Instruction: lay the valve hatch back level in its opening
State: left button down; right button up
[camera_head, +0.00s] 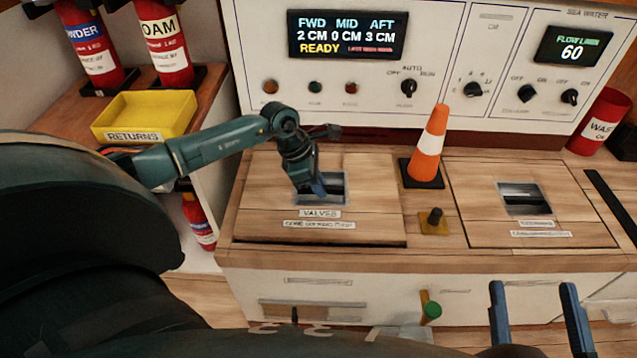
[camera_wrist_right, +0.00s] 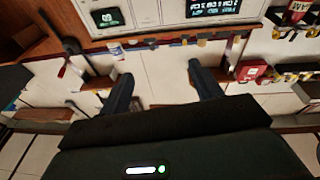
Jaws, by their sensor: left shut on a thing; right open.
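The valve hatch (camera_head: 262,205) is a wooden panel labelled "VALVES" in the counter top, left of the orange cone. A recessed metal pull (camera_head: 333,187) sits in its middle. My left gripper (camera_head: 318,190) reaches down into this recess and is shut there; its own fingers partly hide what it grips. A dark line runs along the hatch's front edge; I cannot tell whether the panel lies fully level. My right gripper (camera_head: 534,310) is open and empty in front of the counter, low on the right. Its two fingers also show in the right wrist view (camera_wrist_right: 160,88).
An orange cone (camera_head: 430,148) and a small black knob on a yellow plate (camera_head: 434,222) stand right of the hatch. A second hatch (camera_head: 485,205) lies further right. A yellow returns tray (camera_head: 146,113) is at left. The control panel (camera_head: 450,65) rises behind.

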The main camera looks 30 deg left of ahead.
pick_arm(q)
jog(key=shift+w+f+b, duration=0.1)
jog(key=shift+f+b, duration=0.75)
jog(key=shift+f, duration=0.2)
jog(key=c, duration=1.8)
grip_release()
jog(key=o, duration=0.4)
jog(key=shift+f, duration=0.15)
jog(key=shift+o, duration=0.2)
jog(key=shift+s+f, duration=0.2)
jog(key=shift+f, duration=0.05)
jog(key=shift+w+r, duration=0.1)
jog(key=shift+r, duration=0.05)
jog(key=p+v, duration=0.3)
jog(key=v, duration=0.4)
jog(key=shift+r, duration=0.25)
jog(key=p+v, duration=0.2)
jog(key=v, duration=0.4)
jog(key=shift+r, duration=0.2)
pick_arm(e)
jog(key=shift+d+r, duration=0.1)
jog(key=shift+r, duration=0.8)
jog(key=shift+s, duration=0.1)
